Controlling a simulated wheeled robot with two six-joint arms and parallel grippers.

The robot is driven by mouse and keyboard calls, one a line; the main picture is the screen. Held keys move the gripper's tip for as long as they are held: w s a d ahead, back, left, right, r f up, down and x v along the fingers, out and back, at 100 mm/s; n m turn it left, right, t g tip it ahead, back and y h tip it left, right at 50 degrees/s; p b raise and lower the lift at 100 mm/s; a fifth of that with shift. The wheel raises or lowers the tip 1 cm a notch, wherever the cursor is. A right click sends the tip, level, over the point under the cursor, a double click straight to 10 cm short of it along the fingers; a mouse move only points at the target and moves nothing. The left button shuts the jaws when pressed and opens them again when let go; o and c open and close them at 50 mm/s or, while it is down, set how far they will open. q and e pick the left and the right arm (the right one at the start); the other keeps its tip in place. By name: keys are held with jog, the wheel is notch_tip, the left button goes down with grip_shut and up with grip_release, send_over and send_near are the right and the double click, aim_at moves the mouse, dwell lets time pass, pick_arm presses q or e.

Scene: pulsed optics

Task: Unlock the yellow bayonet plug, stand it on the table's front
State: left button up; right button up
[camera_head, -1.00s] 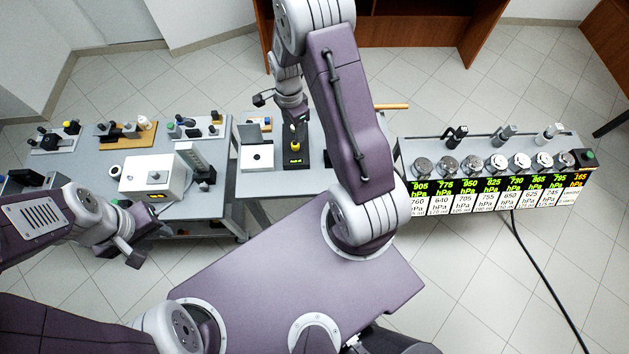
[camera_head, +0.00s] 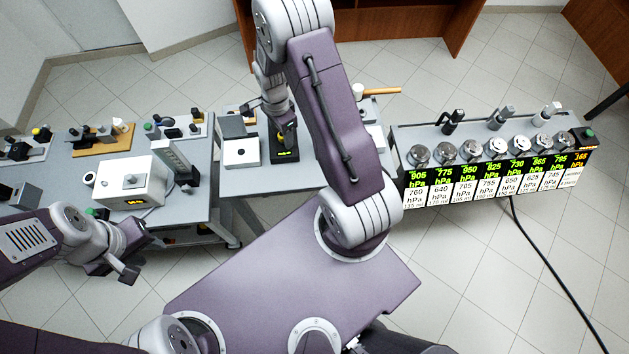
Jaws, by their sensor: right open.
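My right gripper (camera_head: 280,121) hangs open, pointing down, over the far end of a black box (camera_head: 285,151) with a small lit yellow-green display.
A white box with a black hole (camera_head: 241,153) stands just left of the black box. The left table (camera_head: 60,160) carries a white instrument (camera_head: 129,182) and several small fixtures. A gauge bench (camera_head: 490,140) stands at the right. My right forearm crosses above the middle table.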

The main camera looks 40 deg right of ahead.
grip_shut()
jog(key=shift+s+r+n+p, duration=0.15)
jog(key=shift+n+p, duration=0.35)
jog(key=shift+n, duration=1.9)
jog(key=n+p, duration=0.1)
jog(key=n, duration=0.2)
jog(key=shift+n, duration=0.9)
